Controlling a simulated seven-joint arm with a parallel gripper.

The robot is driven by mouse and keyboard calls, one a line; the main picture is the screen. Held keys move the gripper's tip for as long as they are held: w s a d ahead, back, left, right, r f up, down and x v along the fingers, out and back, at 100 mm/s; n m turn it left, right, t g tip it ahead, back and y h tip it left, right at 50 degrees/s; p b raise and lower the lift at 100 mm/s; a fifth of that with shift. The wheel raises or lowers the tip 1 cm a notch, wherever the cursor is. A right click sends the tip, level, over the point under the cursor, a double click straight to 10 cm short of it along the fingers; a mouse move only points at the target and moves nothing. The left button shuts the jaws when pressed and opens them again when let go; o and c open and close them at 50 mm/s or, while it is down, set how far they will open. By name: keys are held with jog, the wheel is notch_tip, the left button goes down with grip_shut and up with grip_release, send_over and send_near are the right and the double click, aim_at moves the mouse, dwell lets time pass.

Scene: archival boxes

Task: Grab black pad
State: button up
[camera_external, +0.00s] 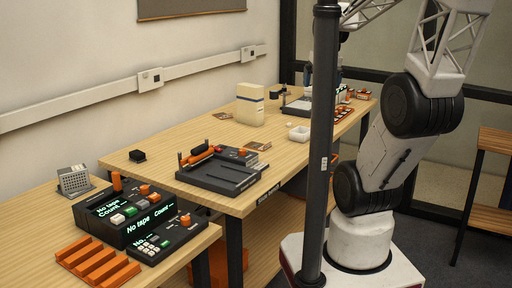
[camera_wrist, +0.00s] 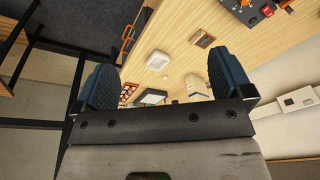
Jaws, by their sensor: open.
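Several dark things lie on the wooden benches, and I cannot tell for sure which is the black pad. A small black block (camera_external: 137,156) sits alone near the left end of the long bench. A dark, pale-edged flat item (camera_wrist: 152,97) shows beyond the fingers in the wrist view and may be the same one. My gripper (camera_wrist: 164,64) is open, its two blue ribbed fingers wide apart with nothing between them. Its mount hides part of the bench.
A black tray unit with orange parts (camera_external: 218,176) stands at the long bench's front edge. Black consoles (camera_external: 125,212) and an orange rack (camera_external: 97,262) are on the lower bench. A dark pole (camera_external: 320,150) rises in front.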

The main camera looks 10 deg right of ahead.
jog(key=w+a+f+m+g+y, duration=0.2)
jog(key=w+a+f+g+y, duration=0.1)
jog(key=w+a, duration=0.95)
jog(key=w+a+f+m+g+y, duration=0.3)
jog(key=w+a+f, duration=0.1)
jog(key=w+a, duration=0.85)
jog(key=m+g+y, duration=0.4)
jog(key=m, duration=0.1)
send_near(138, 152)
jog(key=shift+x, duration=1)
jog(key=shift+s+a+f, duration=0.15)
jog(key=shift+a+f, duration=0.05)
jog(key=shift+a, duration=0.05)
jog(key=shift+x, duration=1.3)
